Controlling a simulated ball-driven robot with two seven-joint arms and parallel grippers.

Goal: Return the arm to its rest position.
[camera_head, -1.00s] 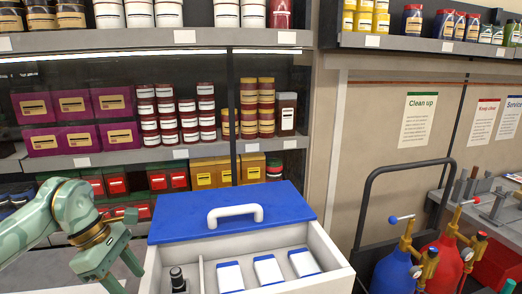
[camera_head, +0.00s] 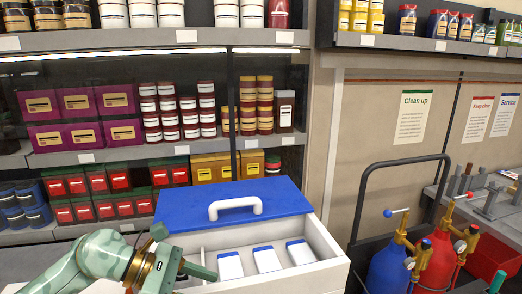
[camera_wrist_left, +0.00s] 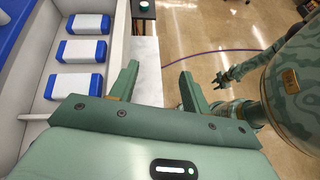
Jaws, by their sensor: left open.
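My left arm comes in at the lower left of the head view. Its gripper (camera_head: 182,258) is at the left end of the white box with the blue lid (camera_head: 232,205). In the left wrist view the two fingers of this gripper (camera_wrist_left: 160,82) stand apart with nothing between them. The box's wall and white blocks (camera_wrist_left: 78,52) are to their left. My right arm shows small in the left wrist view, with its gripper (camera_wrist_left: 220,82) over the floor; its jaws are too small to judge.
A dark upright item (camera_wrist_left: 145,8) with a small light stands at the top of the left wrist view. A cart with a blue cylinder (camera_head: 390,268) and a red cylinder (camera_head: 435,262) stands at the right. Stocked shelves (camera_head: 150,155) are behind. Open floor (camera_wrist_left: 195,35) lies beyond the fingers.

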